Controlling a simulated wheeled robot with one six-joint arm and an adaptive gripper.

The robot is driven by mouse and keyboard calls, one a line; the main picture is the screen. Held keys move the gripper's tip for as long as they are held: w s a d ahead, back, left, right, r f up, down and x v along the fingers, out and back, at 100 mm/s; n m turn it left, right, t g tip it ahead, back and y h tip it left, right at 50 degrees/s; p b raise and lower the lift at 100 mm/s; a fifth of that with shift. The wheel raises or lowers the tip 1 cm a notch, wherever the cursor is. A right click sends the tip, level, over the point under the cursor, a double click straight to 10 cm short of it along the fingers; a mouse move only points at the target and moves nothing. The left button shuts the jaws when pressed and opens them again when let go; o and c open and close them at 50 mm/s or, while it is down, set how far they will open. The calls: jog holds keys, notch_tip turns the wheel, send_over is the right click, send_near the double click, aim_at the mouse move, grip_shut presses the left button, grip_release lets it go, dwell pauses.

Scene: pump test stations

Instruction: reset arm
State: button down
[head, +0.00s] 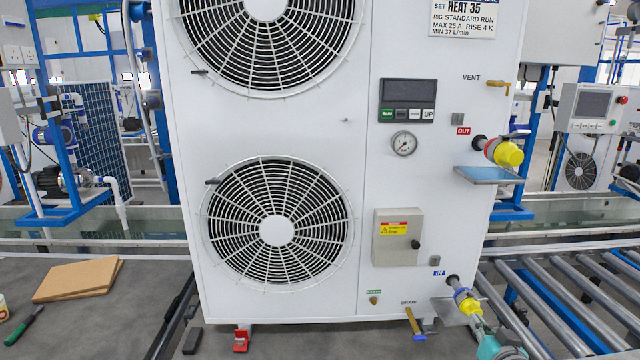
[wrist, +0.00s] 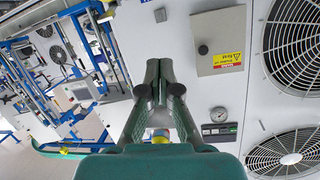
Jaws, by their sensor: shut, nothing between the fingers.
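My gripper (wrist: 158,68) shows in the wrist view, its two dark green fingers shut together with nothing between them. They point toward the white front panel of the pump unit, which appears turned over in this view. The grey box with a yellow label (wrist: 219,42) is to the right of the fingertips, and a round gauge (wrist: 219,114) is lower right. A yellow part is partly hidden behind the fingers.
In the head view the white unit (head: 365,140) fills the middle. A yellow-capped OUT port (head: 503,152) is above a small blue tray (head: 490,174). Rollers (head: 560,290) lie right; a brown board (head: 78,279) lies left.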

jog(key=s+a+f, duration=0.6)
jog(key=s+f, duration=0.3)
jog(key=s, duration=0.4)
jog(key=s+a+f, duration=0.5)
jog(key=s+f, duration=0.4)
jog(key=s, duration=0.4)
jog(key=s+a+r+n, duration=0.1)
jog(key=s+r, duration=0.1)
jog(key=s, duration=0.6)
jog(key=s+a+r+n, duration=0.1)
jog(key=s+a+r, duration=0.1)
jog(key=s, duration=0.7)
jog(key=s+a+r+n, duration=0.1)
jog(key=s+a+r, duration=0.1)
jog(key=s, duration=0.6)
jog(key=shift+s+r+g+y, duration=0.3)
jog(key=shift+s+g+y, duration=0.05)
jog(key=shift+g+y, duration=0.05)
